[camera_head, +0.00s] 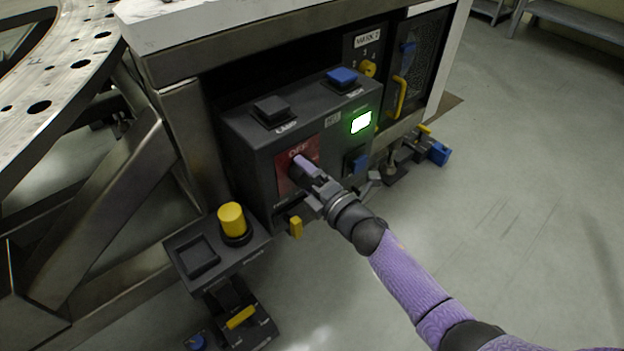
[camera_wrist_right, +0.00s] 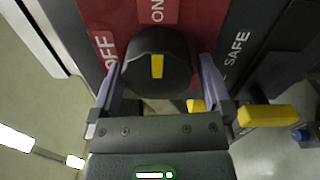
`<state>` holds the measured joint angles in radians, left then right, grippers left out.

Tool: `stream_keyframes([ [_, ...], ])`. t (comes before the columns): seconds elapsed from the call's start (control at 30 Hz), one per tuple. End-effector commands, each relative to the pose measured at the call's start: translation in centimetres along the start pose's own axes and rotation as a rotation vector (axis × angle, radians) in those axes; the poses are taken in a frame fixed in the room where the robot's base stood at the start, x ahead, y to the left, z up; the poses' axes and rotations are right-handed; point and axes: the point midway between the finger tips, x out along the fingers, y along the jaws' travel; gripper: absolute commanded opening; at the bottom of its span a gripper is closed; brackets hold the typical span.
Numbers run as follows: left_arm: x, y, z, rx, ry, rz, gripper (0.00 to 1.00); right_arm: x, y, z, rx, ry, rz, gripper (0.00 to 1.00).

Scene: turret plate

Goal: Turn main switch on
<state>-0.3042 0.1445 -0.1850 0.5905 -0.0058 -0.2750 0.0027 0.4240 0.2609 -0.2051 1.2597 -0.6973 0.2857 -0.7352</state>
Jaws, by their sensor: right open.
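The main switch is a dark round knob (camera_wrist_right: 157,85) with a yellow stripe, on a red plate (camera_wrist_right: 205,22). In the right wrist view, the plate carries ON at the top and OFF at the left; SAFE is on the dark panel at the right. The stripe runs up and down in that picture, in line with ON. My right gripper (camera_head: 301,166) is open at the red plate in the head view. In the right wrist view its fingers stand on either side of the knob; I cannot tell whether they touch it. My left gripper is not in view.
The dark control box (camera_head: 247,150) carries a black button (camera_head: 271,108), a blue button (camera_head: 342,76) and a lit green lamp (camera_head: 361,122). A yellow knob (camera_head: 232,219) stands on a lower box at the left. Open floor (camera_head: 510,190) lies to the right.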

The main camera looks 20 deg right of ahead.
Motion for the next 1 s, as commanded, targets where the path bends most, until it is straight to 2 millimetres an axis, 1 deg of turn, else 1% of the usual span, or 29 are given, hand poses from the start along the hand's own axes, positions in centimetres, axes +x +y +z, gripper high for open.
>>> stream_keyframes([
  [0.07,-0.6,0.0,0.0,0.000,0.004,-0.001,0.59,-0.9,0.3,0.1,0.001,-0.001,0.000,1.00],
  [0.17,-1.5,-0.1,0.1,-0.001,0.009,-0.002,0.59,-2.9,0.5,0.1,0.000,-0.001,0.000,1.00],
  [0.3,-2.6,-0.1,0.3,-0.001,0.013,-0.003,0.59,-6.2,0.5,0.1,0.001,-0.002,-0.001,1.00],
  [0.4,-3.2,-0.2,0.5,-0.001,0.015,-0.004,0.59,-8.2,0.4,0.1,0.000,-0.001,-0.001,1.00],
  [0.5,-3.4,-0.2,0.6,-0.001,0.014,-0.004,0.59,-9.3,0.2,0.1,0.001,-0.001,-0.001,1.00],
  [0.6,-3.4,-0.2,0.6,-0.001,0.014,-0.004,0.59,-9.7,0.1,0.0,0.001,-0.001,0.000,1.00],
  [0.77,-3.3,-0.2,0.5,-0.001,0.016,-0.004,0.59,-9.7,0.0,0.0,0.001,-0.001,-0.001,1.00],
  [0.97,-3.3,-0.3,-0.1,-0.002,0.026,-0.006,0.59,-9.7,0.0,0.0,0.000,-0.001,-0.001,1.00],
  [1.0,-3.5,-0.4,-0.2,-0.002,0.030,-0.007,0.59,-9.7,0.3,0.1,0.000,-0.001,0.001,1.00],
])
